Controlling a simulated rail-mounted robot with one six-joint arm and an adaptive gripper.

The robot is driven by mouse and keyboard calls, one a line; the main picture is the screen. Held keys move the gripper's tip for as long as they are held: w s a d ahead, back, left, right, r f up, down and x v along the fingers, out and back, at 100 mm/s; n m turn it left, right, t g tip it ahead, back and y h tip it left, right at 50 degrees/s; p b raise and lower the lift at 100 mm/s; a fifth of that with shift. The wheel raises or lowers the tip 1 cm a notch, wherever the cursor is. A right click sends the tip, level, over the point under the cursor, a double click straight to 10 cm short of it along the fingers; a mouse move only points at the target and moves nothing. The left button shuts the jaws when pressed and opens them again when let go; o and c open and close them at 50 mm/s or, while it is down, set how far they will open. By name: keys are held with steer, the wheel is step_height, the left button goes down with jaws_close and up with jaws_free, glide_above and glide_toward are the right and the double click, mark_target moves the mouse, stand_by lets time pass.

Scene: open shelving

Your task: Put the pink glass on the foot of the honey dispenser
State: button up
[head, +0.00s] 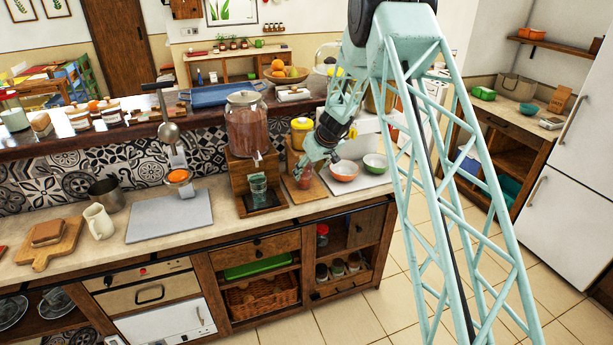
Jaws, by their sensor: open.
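A small pinkish-red glass (305,178) stands low at the tips of my gripper (308,167), at the wooden foot (302,194) of the right-hand stand. It appears to rest on that foot, but the fingers hide its upper part. The yellow-topped dispenser (301,126) on this stand looks like the honey dispenser; my gripper and wrist cover much of its front. My gripper is open and points down to the left. I cannot tell whether a finger touches the glass.
Left of it, a large jar dispenser (246,126) with reddish-brown liquid has a greenish glass (258,184) on its foot. An orange bowl (344,171) and a green bowl (375,163) stand close on the right. A grey board (168,216) lies farther left.

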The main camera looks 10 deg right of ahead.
steer(key=shift+v, duration=2.65)
steer(key=shift+c, duration=0.5)
